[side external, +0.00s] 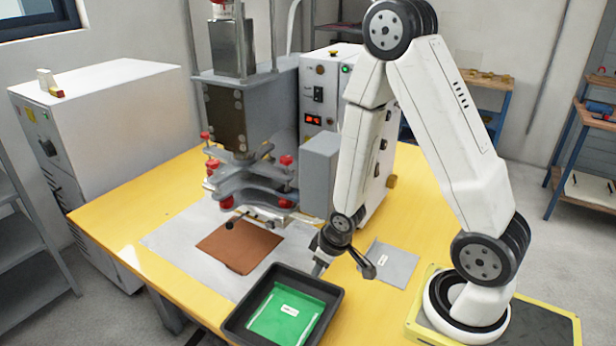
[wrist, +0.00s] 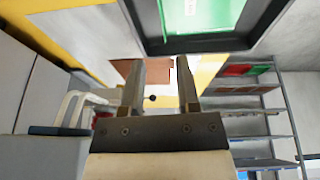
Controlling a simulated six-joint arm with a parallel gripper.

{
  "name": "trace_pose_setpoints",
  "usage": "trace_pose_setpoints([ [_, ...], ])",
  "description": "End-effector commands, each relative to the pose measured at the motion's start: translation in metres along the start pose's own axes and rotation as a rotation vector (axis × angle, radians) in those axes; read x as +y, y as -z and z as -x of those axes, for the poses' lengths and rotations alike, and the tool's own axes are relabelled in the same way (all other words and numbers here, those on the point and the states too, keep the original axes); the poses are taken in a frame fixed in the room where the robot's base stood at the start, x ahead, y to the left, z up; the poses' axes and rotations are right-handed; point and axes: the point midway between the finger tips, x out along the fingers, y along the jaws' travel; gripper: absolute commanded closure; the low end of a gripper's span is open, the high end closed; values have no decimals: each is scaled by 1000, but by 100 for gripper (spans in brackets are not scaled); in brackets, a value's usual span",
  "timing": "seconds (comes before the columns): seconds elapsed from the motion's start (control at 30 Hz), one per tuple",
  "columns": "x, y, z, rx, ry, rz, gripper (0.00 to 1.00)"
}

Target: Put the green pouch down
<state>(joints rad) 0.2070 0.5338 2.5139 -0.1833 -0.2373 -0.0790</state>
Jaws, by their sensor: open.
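The green pouch (side external: 288,312) lies flat inside the black tray (side external: 236,325) at the front of the yellow table, with a small white label facing up. In the wrist view the green pouch (wrist: 215,12) shows at the top, inside the dark rim of the tray (wrist: 205,45). My gripper (side external: 319,264) is just beyond the tray's far right side, apart from the pouch. The wrist view shows the two fingers of my gripper (wrist: 168,72) spread, with nothing between them.
A brown sheet (side external: 238,248) lies on a pale mat (side external: 170,240) under the grey welding press (side external: 235,110). A grey pouch (side external: 392,264) with a white label lies on the table right of my gripper. Bare yellow table (side external: 125,215) shows at the left.

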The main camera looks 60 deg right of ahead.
Motion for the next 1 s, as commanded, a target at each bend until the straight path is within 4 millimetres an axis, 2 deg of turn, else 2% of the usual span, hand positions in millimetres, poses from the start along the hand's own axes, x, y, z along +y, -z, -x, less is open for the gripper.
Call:
trace_pose_setpoints([
  [0.1, -7, 13, 24, -12, -8, -5, 59],
  [0.3, -22, 24, 62, -43, -7, -25, 59],
  [0.6, -45, 28, 110, -82, 18, -52, 59],
  [0.77, -50, 27, 121, -94, 26, -59, 59],
  [1.0, -51, 26, 122, -98, 27, -61, 59],
])
